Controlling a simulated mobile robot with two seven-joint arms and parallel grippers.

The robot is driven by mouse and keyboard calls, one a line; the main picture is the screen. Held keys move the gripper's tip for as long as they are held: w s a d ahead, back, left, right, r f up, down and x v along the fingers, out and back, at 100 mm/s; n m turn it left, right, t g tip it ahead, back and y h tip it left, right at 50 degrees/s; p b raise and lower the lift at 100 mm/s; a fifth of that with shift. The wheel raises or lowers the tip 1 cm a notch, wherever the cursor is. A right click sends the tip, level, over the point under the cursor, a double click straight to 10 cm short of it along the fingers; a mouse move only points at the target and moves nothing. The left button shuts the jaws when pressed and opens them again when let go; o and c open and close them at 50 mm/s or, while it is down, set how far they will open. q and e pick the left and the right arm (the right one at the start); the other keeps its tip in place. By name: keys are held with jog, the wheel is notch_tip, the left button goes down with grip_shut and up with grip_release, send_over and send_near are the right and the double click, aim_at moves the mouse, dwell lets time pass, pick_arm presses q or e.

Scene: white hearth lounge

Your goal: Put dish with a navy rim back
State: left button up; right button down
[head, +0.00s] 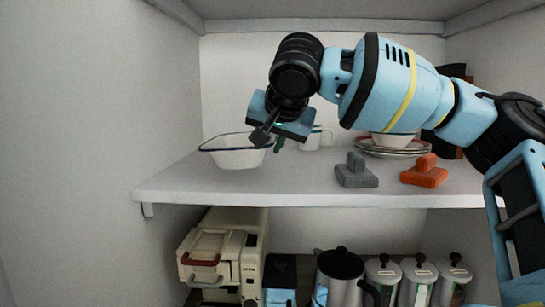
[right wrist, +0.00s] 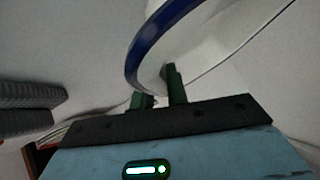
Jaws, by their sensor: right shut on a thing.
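The white dish with a navy rim (head: 232,157) is at the left part of the shelf, upright. I cannot tell whether its base touches the shelf. My right gripper (head: 271,140) reaches in from the right and is shut on the dish's right edge. In the right wrist view the dish (right wrist: 200,50) shows its blue rim and white wall, with the green fingers (right wrist: 160,88) at its edge. My left gripper is in neither view.
The white shelf (head: 250,186) also bears a mug (head: 312,139), a stack of plates (head: 395,152) under a bowl, a grey block-like object (head: 356,172) and an orange one (head: 425,172). A cream appliance (head: 215,255), kettle (head: 338,278) and canisters (head: 416,280) stand below.

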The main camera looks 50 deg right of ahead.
notch_tip(320, 180, down, 3)
jog(key=shift+f, duration=0.15)
jog(key=c, duration=1.4)
grip_release()
jog(key=v, duration=1.2)
